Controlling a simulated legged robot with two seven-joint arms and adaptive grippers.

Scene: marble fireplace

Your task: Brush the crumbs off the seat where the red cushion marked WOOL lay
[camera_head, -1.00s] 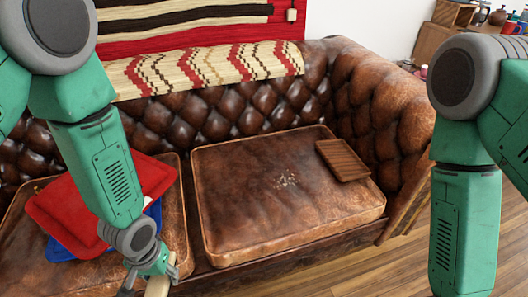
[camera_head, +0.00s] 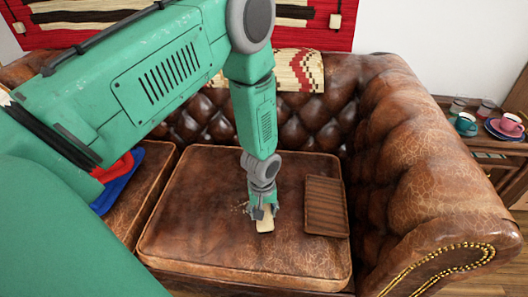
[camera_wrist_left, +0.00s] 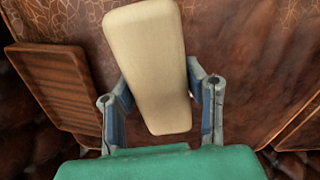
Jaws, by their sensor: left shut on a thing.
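My left gripper (camera_head: 262,210) is shut on a pale wooden brush (camera_head: 265,223) over the right seat cushion (camera_head: 200,235). The brush also shows in the left wrist view (camera_wrist_left: 148,60), between the two fingers, its bristles hidden. A few pale crumbs (camera_head: 243,208) show just left of the gripper; the arm and brush may hide others. Left of this seat, a red cushion (camera_head: 113,168) lies on a blue one (camera_head: 120,184), both mostly behind my arm. No lettering is readable on it. My right gripper is out of view.
A ribbed brown wooden tray (camera_head: 326,207) lies on the seat right of the brush; it shows in the left wrist view (camera_wrist_left: 55,85). The sofa arm (camera_head: 420,170) rises on the right. Beyond it, a side table holds cups (camera_head: 508,126).

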